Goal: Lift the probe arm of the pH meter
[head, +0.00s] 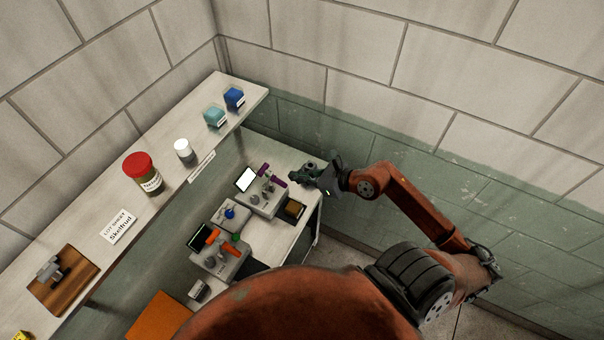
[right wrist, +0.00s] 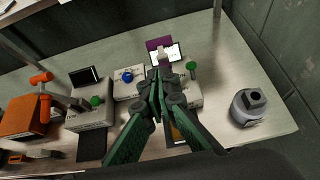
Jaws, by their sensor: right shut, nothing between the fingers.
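Two bench instruments with raised coloured parts stand on the lower counter; I cannot read which one is the pH meter. One has a lit white screen and a purple arm (head: 267,170), which also shows in the right wrist view (right wrist: 158,43). The other has a dark screen and an orange arm (head: 213,236), also in the right wrist view (right wrist: 41,78). My right gripper (head: 296,178) is shut and empty, close to the right of the purple-armed instrument. In the right wrist view its green fingers (right wrist: 157,80) overlap that instrument and hide part of it. My left gripper is not in view.
A small unit with a blue knob (head: 230,212) sits between the instruments. A grey jar (right wrist: 248,106) stands at the counter's right. A wall closes the right side.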

